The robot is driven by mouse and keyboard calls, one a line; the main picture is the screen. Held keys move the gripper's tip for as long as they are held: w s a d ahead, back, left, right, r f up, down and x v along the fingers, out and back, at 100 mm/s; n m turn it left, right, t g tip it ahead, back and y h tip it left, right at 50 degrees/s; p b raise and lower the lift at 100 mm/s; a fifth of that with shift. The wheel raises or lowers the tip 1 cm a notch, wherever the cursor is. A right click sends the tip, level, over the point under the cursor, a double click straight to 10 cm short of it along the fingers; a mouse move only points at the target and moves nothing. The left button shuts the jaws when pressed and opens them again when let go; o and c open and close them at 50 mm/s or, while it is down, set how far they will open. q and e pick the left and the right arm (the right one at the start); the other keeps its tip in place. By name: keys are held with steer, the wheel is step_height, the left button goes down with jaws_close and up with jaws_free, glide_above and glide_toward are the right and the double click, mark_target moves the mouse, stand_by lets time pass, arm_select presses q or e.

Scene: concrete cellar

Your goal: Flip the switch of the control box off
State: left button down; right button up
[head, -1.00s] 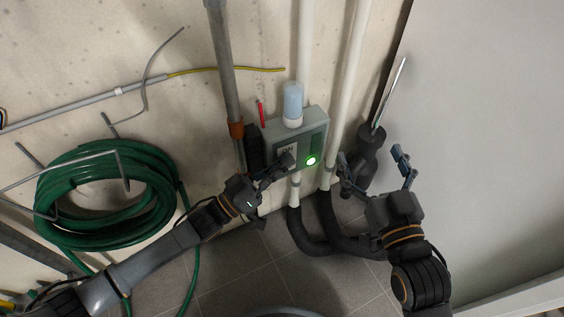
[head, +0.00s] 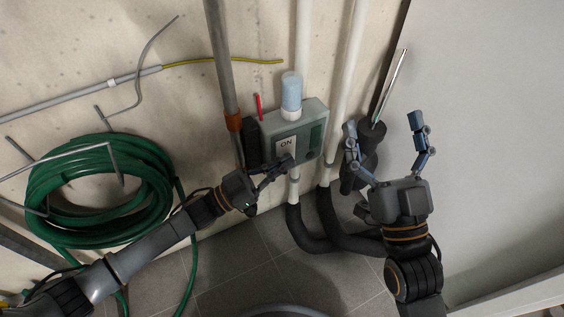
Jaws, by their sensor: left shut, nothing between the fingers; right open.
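The control box (head: 300,121) is grey-green and fixed low on the wall, with a pale "ON" label (head: 286,144) on its front. My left gripper (head: 284,166) is shut and empty, its fingertips at the lower part of the label. They cover that area, so the switch's position and any contact cannot be told. A dark green panel (head: 316,139) sits right of the label, and no green glow shows on the box. My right gripper (head: 385,126) is open and empty, to the right of the box.
A pale blue lamp (head: 291,94) tops the box. Pipes (head: 345,85) run up the wall, and black hoses (head: 327,225) curve below. A coiled green hose (head: 50,190) hangs at left. A grey panel (head: 490,130) fills the right. Tiled floor (head: 240,275) lies below.

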arm_select(q)
steer(key=s+a+f+m, duration=0.1)
steer(key=s+a+f, duration=0.1)
steer(key=a, duration=0.4)
steer(key=shift+s+a+f+m+g, duration=0.3)
steer(key=shift+s+f, duration=0.1)
steer(key=shift+s, duration=0.1)
arm_select(e)
steer(key=shift+s+r+t, duration=0.3)
steer(key=shift+r, duration=0.1)
arm_select(q)
steer(key=shift+s+d, duration=0.1)
